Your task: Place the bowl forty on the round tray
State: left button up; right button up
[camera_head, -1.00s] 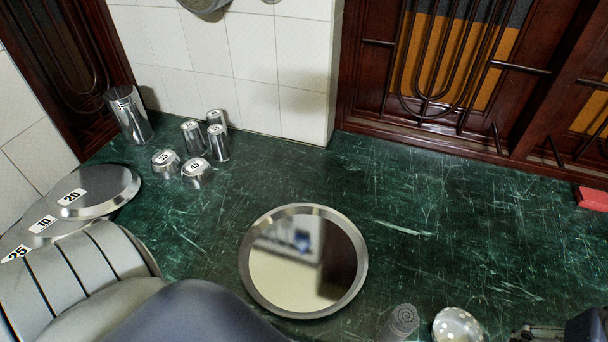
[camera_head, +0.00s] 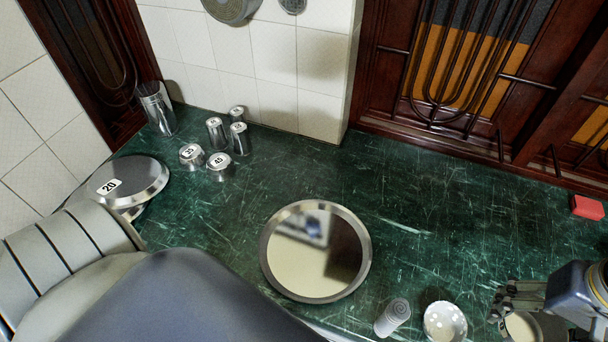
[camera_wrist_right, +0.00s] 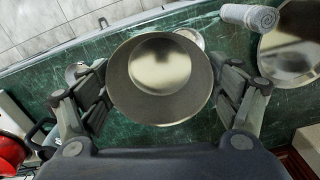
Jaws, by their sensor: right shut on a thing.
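The round tray (camera_head: 318,262) is a shiny, mirror-like steel disc lying flat and empty on the green counter, in the middle of the head view. It also shows at the top right of the right wrist view (camera_wrist_right: 289,58). My right gripper (camera_wrist_right: 160,92) is shut on a round metal bowl (camera_wrist_right: 160,112), its fingers on opposite sides. In the head view the gripper (camera_head: 508,312) and the held bowl (camera_head: 521,327) are at the lower right, apart from the tray. No number label is visible on the held bowl. My left gripper is out of view.
A white ridged cylinder (camera_head: 393,317) and a spotted bowl (camera_head: 445,322) stand between the tray and my right gripper. Labelled small bowls (camera_head: 219,165) and tumblers (camera_head: 216,132) stand at the back left. The counter behind the tray is clear.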

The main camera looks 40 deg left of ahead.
aim_at(294, 241)
jog(key=k+u, duration=0.2)
jog(key=u, duration=1.35)
